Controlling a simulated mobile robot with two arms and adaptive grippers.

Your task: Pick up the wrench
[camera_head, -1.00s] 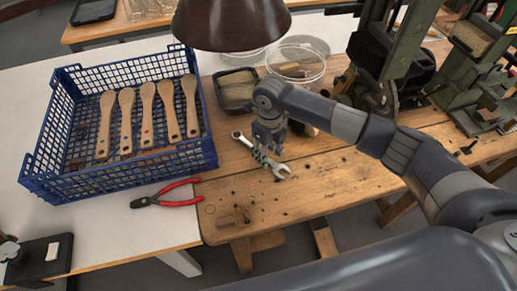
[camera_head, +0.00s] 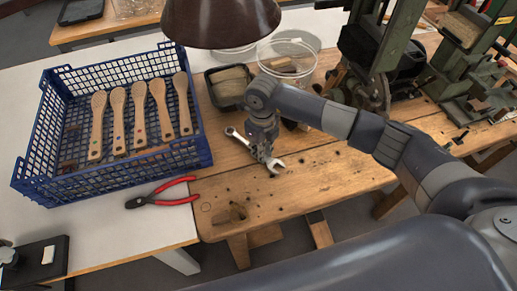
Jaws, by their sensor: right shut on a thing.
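The silver wrench (camera_head: 238,137) is over the wooden bench, with one end showing at the upper left of my gripper and its open jaw at the lower right. My right gripper (camera_head: 264,155) reaches down over the wrench and is shut on its middle, which the fingers partly hide. I cannot tell whether the wrench is clear of the bench top or still touches it. My left gripper is not in view.
A black tray (camera_head: 216,99), a clear tub (camera_head: 270,50) and green machinery (camera_head: 375,60) stand behind. A brown lamp shade (camera_head: 221,22) hangs above.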

